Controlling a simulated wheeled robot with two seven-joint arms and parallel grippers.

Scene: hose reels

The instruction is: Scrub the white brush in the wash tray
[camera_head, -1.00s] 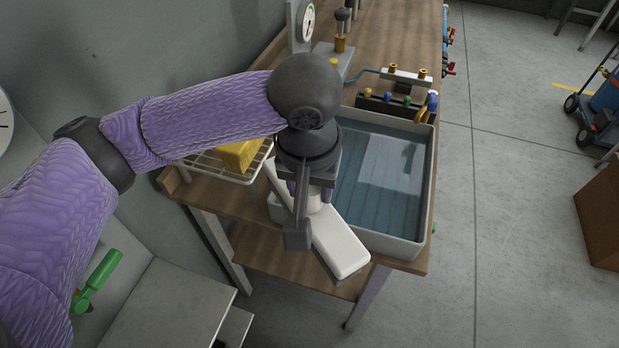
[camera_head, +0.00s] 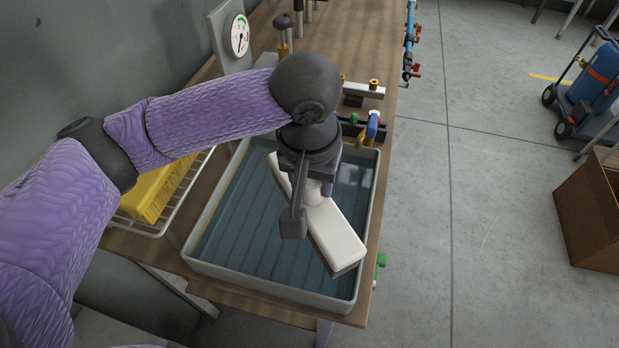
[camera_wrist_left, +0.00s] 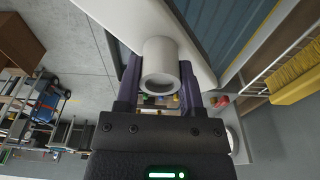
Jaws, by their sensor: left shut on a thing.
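My left gripper (camera_head: 312,205) is shut on the white brush (camera_head: 335,236), a long pale block with a dark underside edge. In the left wrist view the gripper fingers (camera_wrist_left: 160,88) close on the brush's round white knob (camera_wrist_left: 160,62). The brush is held over the wash tray (camera_head: 262,286), a pale rectangular tub with bluish water and a ribbed floor. Its near end overlaps the tray's right side in the picture. I cannot tell whether its underside touches the water. The gripper and wrist hide part of the brush and tray. My right gripper is not in view.
The wooden bench (camera_head: 345,40) ends at the right, with open floor beyond.

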